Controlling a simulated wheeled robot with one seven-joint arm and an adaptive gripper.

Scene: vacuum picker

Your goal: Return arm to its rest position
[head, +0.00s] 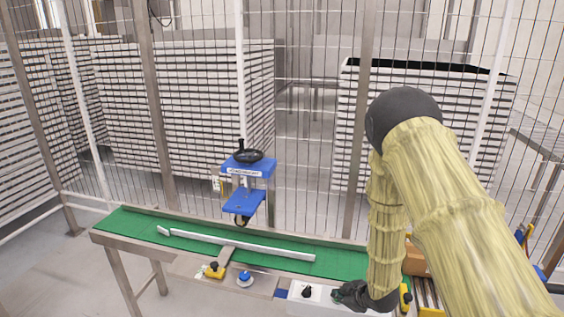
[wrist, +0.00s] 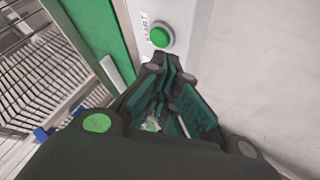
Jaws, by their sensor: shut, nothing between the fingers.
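My arm, in a pale yellow cover, comes down on the right of the head view. My gripper (head: 345,293) is low beside the white control box (head: 318,306), over or near its right part. In the wrist view my gripper (wrist: 166,68) has its dark fingers together, with nothing held. A round green button (wrist: 159,37) on the white panel, with lettering that looks like START, lies just beyond the fingertips. The fingertips seem apart from the button, but I cannot tell the exact gap. My arm and gripper hide this button in the head view.
A green conveyor (head: 205,226) with a pale bar (head: 240,244) runs behind the box. A blue device (head: 246,183) stands over it. Yellow (head: 214,270) and blue (head: 244,278) controls sit on the front edge. Wire fencing and stacked racks (head: 165,120) stand behind.

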